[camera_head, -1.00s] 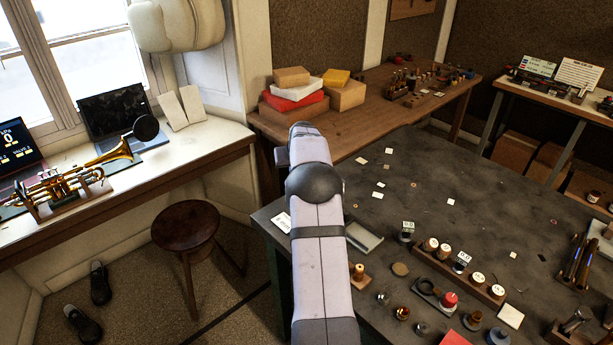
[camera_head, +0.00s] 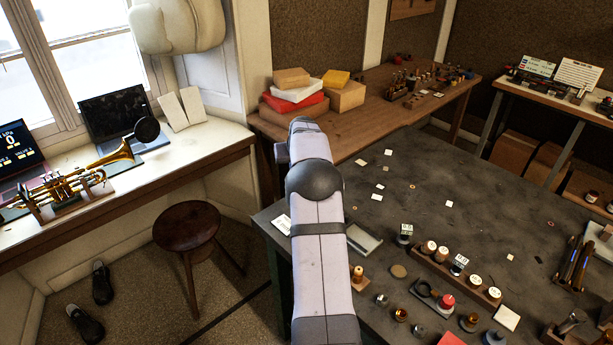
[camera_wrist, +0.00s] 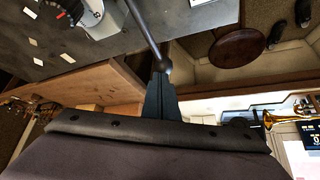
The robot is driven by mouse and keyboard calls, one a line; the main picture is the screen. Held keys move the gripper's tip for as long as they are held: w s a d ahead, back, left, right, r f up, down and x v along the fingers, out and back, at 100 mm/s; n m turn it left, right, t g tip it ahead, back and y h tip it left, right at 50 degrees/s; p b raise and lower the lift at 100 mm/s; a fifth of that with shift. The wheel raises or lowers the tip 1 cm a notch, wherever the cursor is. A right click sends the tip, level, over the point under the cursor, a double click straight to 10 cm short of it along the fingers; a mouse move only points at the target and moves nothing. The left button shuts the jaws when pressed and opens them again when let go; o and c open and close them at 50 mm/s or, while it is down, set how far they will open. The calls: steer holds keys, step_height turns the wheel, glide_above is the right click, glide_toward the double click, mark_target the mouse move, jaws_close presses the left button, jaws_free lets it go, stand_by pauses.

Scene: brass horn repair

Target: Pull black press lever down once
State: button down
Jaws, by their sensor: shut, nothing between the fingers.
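In the wrist view a dark press lever (camera_wrist: 145,32) runs as a slim rod from the press body (camera_wrist: 98,20) to a rounded knob (camera_wrist: 164,66). My gripper (camera_wrist: 161,76) is shut, with its dark fingers right at the knob in the picture. I cannot tell whether they touch it. Nothing shows between the fingers. The press body is pale grey, with a black and red dial (camera_wrist: 70,12) beside it. In the head view my arm hides the lever and my gripper.
The dark worktop (camera_head: 430,190) holds a wooden rack (camera_head: 455,275) of round pots and several small parts. A brown stool (camera_head: 187,225) stands left of my arm. A brass horn (camera_head: 75,190) rests on the window bench. Boxes (camera_head: 295,95) are stacked on the table behind.

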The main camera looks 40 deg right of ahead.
steer(key=shift+r+p, duration=1.65)
steer(key=shift+r, duration=0.95)
